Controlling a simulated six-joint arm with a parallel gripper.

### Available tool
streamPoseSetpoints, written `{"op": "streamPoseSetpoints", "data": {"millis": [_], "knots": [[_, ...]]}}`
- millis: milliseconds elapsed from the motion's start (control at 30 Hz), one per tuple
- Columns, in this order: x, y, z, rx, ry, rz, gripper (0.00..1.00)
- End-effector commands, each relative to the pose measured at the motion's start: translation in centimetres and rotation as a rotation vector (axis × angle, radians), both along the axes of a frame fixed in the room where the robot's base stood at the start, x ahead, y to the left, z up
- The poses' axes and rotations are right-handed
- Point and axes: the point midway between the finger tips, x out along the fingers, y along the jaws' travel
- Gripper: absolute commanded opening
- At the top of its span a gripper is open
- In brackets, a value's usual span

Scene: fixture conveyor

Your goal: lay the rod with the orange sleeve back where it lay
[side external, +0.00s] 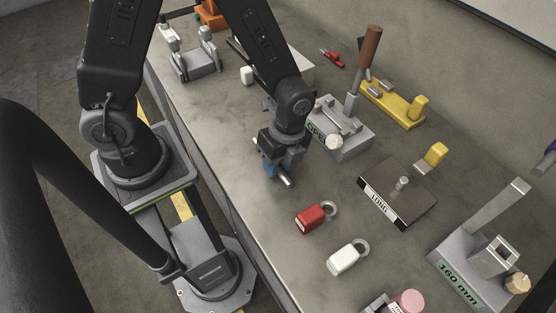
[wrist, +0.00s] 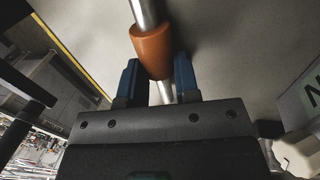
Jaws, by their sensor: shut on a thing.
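My gripper (side external: 273,167) has blue fingers and hangs over the bench near its front edge. In the wrist view my gripper (wrist: 157,64) is shut on the rod with the orange sleeve (wrist: 152,46). The sleeve lies between the fingertips, and bare metal of the rod shows above and below it. In the side view only a silver end of the rod (side external: 287,182) shows below the fingers; the sleeve is hidden there. Whether the rod touches the bench (side external: 250,204) I cannot tell.
A grey fixture marked OPEN (side external: 352,142) stands right behind my gripper. A dark block marked LONG (side external: 408,186), a red padlock (side external: 311,217) and a white padlock (side external: 342,261) lie to the right. A 160 mm gauge (side external: 450,262) stands far right. Bare bench lies below my gripper.

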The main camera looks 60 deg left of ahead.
Motion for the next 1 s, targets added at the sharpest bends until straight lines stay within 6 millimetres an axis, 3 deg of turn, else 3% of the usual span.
{"op": "streamPoseSetpoints", "data": {"millis": [33, 67, 367, 667, 833, 1000], "knots": [[0.0, 0.0, -0.1, 0.0, 0.001, 0.0, 0.01], [0.0, 0.0, -0.1, 0.0, 0.0, 0.0, 0.3], [0.1, 0.0, -0.1, -0.001, -0.004, 0.001, 0.59], [0.4, 0.0, 0.3, -0.003, -0.01, 0.003, 0.59], [0.8, 0.0, 2.6, -0.003, -0.01, 0.002, 0.59], [1.5, 0.0, 6.4, -0.002, -0.008, 0.0, 0.59]]}}
